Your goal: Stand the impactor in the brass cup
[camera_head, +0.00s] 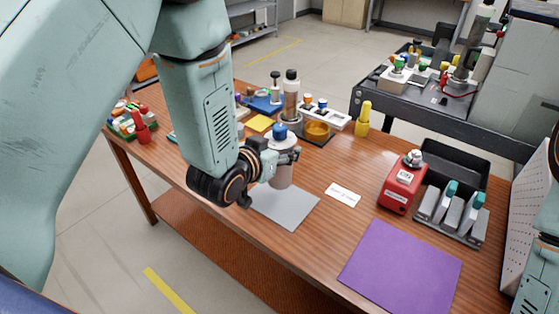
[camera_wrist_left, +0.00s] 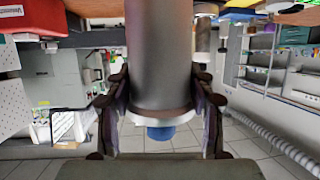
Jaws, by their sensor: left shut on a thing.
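The impactor appears to be the grey upright cylinder (camera_head: 281,172) with a white collar and a blue top. My left gripper (camera_head: 285,156) is shut around its upper part. In the left wrist view the grey body (camera_wrist_left: 160,65) sits between the two fingers (camera_wrist_left: 160,112), with the blue top beyond the collar. Its lower end is over the grey mat (camera_head: 292,213); I cannot tell whether it touches. The brass cup appears to be the shallow golden round vessel (camera_head: 317,130) behind and right of the impactor. My right gripper is not in view.
A tall bottle with a dark cap (camera_head: 290,95), a white rack (camera_head: 327,115) and a yellow bottle (camera_head: 363,119) stand around the cup. A white card (camera_head: 343,195), red device (camera_head: 401,184) and black tray (camera_head: 462,240) lie to the right. The purple mat (camera_head: 400,268) is bare.

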